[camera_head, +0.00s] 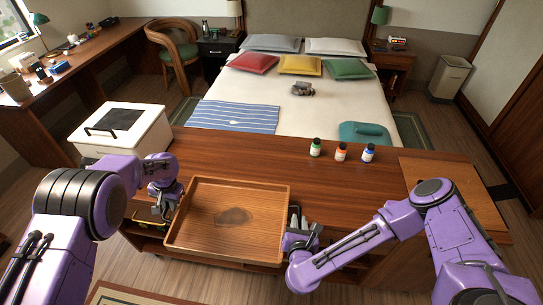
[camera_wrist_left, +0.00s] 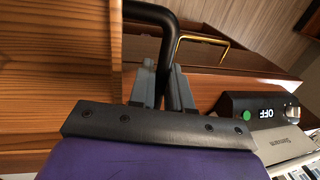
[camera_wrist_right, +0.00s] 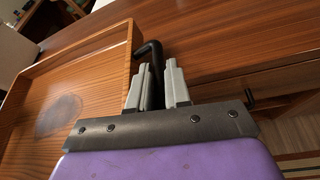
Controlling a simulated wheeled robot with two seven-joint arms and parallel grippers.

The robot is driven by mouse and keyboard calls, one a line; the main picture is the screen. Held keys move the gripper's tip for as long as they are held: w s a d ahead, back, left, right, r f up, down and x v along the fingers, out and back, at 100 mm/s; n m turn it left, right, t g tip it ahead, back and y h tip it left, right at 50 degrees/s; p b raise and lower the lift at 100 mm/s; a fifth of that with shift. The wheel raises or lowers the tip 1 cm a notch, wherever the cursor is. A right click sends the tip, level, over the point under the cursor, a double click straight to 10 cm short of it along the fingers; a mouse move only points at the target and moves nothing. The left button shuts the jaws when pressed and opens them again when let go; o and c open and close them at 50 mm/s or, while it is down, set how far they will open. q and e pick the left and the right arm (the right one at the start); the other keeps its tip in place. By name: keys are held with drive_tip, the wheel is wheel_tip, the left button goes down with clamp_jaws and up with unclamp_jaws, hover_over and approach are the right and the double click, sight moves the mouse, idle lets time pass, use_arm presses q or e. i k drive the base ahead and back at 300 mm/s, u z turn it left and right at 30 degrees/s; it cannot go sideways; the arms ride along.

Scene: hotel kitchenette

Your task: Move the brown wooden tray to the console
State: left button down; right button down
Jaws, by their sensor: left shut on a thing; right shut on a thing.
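The brown wooden tray (camera_head: 228,195) is a shallow rectangular box with a dark mark on its floor, and it looks empty. In the head view it is in front of the wooden console (camera_head: 260,156) and overlaps its front edge; I cannot tell whether it touches it. My left gripper (camera_head: 178,200) is at the tray's left side. Its grey fingers (camera_wrist_left: 162,85) are shut on a black handle (camera_wrist_left: 152,12). My right gripper (camera_head: 296,224) is at the right side, with its pale fingers (camera_wrist_right: 157,85) shut on the other black handle (camera_wrist_right: 151,48).
A white box (camera_head: 122,128) is at the left end. The console's middle top is clear. A device reading OFF (camera_wrist_left: 262,108) is near my left gripper.

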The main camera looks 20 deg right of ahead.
sight(226, 169)
drive_tip(key=i, duration=0.9)
